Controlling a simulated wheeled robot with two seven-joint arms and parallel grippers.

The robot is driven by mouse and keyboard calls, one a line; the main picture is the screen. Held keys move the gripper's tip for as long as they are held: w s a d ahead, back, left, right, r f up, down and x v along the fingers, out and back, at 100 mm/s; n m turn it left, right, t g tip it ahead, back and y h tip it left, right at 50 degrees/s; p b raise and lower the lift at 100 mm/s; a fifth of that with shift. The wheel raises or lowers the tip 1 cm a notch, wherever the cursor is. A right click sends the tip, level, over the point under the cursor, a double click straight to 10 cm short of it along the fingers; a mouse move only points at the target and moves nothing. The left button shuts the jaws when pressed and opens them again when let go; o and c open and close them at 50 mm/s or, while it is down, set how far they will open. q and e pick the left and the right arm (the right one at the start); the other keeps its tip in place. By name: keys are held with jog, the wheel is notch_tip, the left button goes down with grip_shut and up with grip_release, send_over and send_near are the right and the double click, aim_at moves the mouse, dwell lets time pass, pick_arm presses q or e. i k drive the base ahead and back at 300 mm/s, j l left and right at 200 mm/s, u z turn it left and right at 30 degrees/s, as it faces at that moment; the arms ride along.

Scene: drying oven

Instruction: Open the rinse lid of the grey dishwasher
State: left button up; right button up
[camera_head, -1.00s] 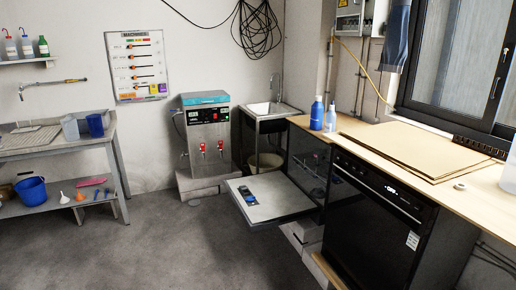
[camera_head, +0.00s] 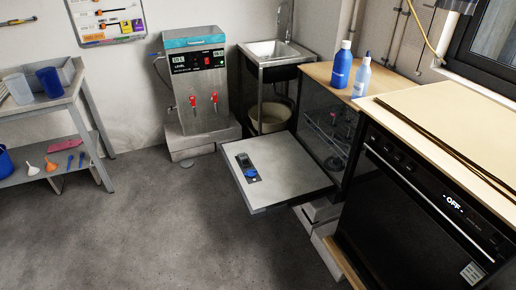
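The dishwasher (camera_head: 318,140) stands open below the counter, right of the sink. Its grey door (camera_head: 295,180) is folded down level, inner face up. A dispenser (camera_head: 244,162) sits near the left edge of that face. It has a dark part, and a round blue piece (camera_head: 250,173) at its near end. This blue piece may be the rinse lid; at this size I cannot tell whether it is open or closed. Neither of my grippers is in view, and nothing touches the door.
A black oven (camera_head: 405,210) with an "OFF" display stands right of the dishwasher. Blue bottles (camera_head: 342,66) stand on the wooden counter (camera_head: 318,74). A steel boiler (camera_head: 195,95) stands behind the door at left. Grey floor (camera_head: 150,220) is clear left of and before the door.

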aim_at(250, 173)
jog(key=i+j+z, duration=0.2)
jog(key=i, duration=0.4)
jog(key=i+z, duration=0.15)
jog(key=i, duration=0.4)
